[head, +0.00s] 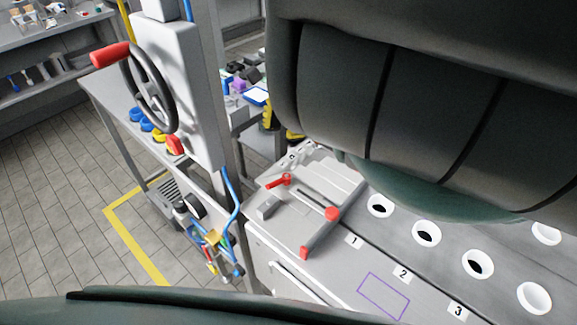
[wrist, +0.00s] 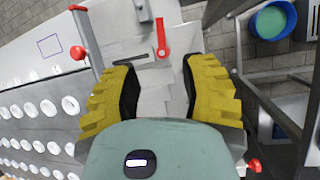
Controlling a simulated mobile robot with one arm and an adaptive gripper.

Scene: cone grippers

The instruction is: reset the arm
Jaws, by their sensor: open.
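My gripper (wrist: 160,75) shows in the wrist view with its two yellow ribbed fingers spread wide and nothing between them. It is over the grey bench top (wrist: 145,30), and a red lever (wrist: 162,38) lies beyond the gap between the fingers. In the head view my dark arm covers much of the upper right. Only bits of the yellow fingers show at its left edge, above the far end of the bench; the rest of the gripper is hidden there.
The bench has a red-ended bar (head: 333,220), a small red handle (head: 278,181) and rows of white-rimmed holes (head: 426,233) with number labels. A post with a black handwheel (head: 150,88) stands left of it. Tiled floor (head: 60,200) is clear at the left. A green-blue bucket (wrist: 272,20) shows in the wrist view.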

